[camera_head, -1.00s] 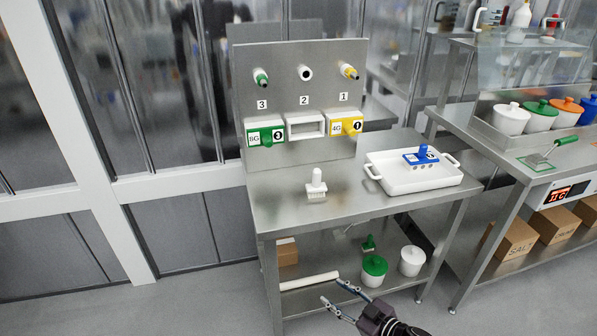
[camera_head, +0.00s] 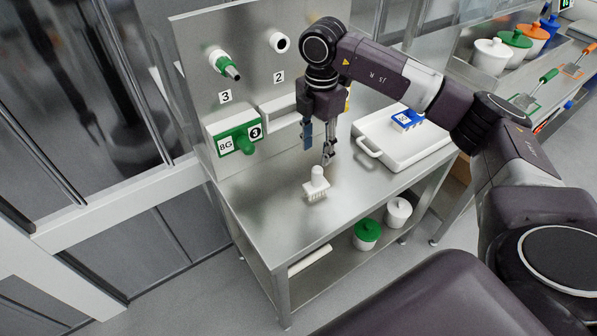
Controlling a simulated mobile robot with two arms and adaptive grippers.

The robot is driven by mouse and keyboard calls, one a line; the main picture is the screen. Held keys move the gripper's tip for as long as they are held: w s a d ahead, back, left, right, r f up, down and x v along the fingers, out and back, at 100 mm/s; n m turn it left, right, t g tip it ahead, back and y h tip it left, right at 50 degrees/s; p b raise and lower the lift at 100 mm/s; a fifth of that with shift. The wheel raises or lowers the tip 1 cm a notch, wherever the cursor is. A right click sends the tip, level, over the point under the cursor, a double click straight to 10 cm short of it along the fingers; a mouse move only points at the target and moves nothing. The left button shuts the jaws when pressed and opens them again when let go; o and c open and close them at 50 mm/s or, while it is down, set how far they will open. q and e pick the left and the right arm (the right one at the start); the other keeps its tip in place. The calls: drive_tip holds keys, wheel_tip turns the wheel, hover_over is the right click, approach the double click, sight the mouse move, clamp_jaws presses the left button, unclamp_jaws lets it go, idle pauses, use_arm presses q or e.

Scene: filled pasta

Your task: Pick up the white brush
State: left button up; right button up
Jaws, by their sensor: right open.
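The white brush (camera_head: 316,186) stands on the steel table (camera_head: 262,214), bristles down and its knob handle up. My right gripper (camera_head: 318,153) points down from above, just behind and over the brush. Its two fingers are spread apart, with nothing between them. The fingertips look close to the top of the handle but I see a gap. My left gripper is out of view.
Green-lidded (camera_head: 366,236) and white (camera_head: 397,212) tubs stand on the lower shelf. The table's front left is clear.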

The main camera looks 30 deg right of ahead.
sight(318, 167)
drive_tip(key=shift+s+d+f+p, duration=0.1)
drive_tip(key=shift+s+f+p, duration=0.15)
drive_tip(key=shift+f, duration=0.4)
drive_tip(key=shift+s+d+f+p, duration=0.1)
drive_tip(key=shift+s+f+p, duration=0.1)
drive_tip(key=shift+f, duration=0.4)
wheel_tip(318, 167, down, 4)
drive_tip(key=shift+r+p, duration=0.1)
drive_tip(key=shift+p, duration=0.6)
drive_tip(key=shift+f, duration=0.55)
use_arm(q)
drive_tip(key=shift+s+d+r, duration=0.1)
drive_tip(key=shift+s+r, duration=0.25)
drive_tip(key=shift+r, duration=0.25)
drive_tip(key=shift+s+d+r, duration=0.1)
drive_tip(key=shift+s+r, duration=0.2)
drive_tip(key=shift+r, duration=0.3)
use_arm(e)
drive_tip(key=shift+w+a, duration=0.1)
clamp_jaws()
